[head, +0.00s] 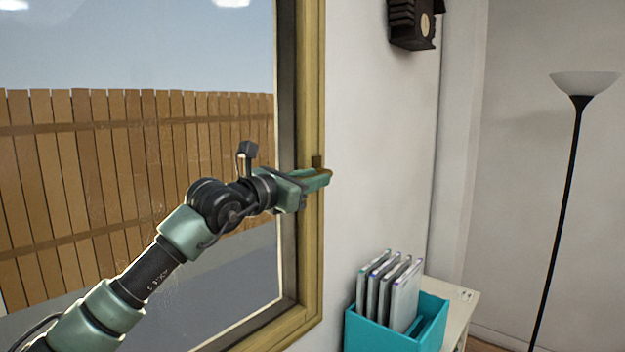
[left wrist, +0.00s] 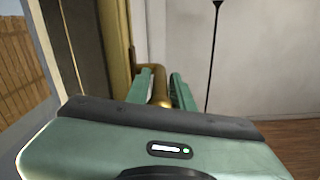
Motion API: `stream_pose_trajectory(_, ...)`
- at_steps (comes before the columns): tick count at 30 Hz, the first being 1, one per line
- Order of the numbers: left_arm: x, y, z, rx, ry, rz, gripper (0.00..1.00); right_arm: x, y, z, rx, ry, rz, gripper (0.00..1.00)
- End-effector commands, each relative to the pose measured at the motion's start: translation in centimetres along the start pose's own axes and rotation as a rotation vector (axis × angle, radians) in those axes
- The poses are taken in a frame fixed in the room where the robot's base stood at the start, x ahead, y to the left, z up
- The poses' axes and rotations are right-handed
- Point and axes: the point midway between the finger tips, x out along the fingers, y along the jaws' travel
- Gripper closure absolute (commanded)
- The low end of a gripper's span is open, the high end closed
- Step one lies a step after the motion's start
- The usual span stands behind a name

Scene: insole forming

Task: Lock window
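The window (head: 235,60) has a yellowish wooden frame (head: 312,90) and glass with a fence behind it. A brass-coloured handle (head: 317,161) sits on the right side of the frame. My left gripper (head: 325,178) is at the handle and partly covers it in the head view. In the left wrist view the handle (left wrist: 160,92) lies between the two green fingers of my left gripper (left wrist: 162,80). The fingers are apart, with the handle between them; I cannot tell whether both touch it. My right gripper is in neither view.
A teal file box (head: 375,330) with several folders stands on a white cabinet (head: 462,298) below and right of the window. A floor lamp (head: 575,130) stands at the right. A dark clock-like box (head: 412,22) hangs on the wall. The wall beside the handle is clear.

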Motion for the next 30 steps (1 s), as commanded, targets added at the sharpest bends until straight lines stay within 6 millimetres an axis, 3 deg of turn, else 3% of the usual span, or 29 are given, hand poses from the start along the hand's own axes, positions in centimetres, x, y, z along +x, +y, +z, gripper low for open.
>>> stream_pose_trajectory(30,0.05,0.02,-0.31,-0.001,0.006,0.000,1.00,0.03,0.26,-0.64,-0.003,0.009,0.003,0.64)
